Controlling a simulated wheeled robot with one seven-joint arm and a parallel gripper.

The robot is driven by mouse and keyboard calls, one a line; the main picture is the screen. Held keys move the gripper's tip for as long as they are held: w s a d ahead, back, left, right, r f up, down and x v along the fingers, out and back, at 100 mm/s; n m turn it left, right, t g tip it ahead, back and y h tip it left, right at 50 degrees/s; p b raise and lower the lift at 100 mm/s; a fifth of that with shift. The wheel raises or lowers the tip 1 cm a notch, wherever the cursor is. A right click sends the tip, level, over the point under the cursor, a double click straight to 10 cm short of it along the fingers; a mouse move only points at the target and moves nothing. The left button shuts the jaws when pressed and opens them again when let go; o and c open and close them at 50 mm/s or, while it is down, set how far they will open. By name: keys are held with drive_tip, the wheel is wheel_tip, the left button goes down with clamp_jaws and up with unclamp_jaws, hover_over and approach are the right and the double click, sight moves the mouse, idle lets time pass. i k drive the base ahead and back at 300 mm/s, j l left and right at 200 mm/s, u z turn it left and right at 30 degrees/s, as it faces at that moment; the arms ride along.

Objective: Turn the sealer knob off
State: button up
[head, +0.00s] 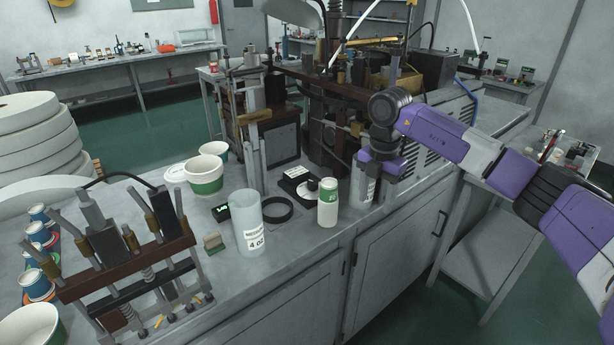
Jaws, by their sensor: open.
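A small black box (291,190) with a white label stands on the grey bench, right of the middle tool stand. A round dark knob (312,185) sits on its front right part and looks like the sealer knob. Its setting is too small to read. My purple arm reaches in from the right, with its wrist bent down over the bench. My gripper (366,188) points down to the right of the black box, apart from the knob. It is open; its fingertips are small and hard to make out.
A translucent measuring cup (248,225), a black ring (278,209) and paper cups (205,175) stand to the left. The cup forming machine (325,110) rises behind. The bench's front edge is close.

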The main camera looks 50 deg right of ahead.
sight(313, 183)
drive_tip(key=i+l, duration=0.15)
drive_tip(key=i, duration=0.25)
drive_tip(key=i+l, duration=0.15)
drive_tip(key=i, duration=0.25)
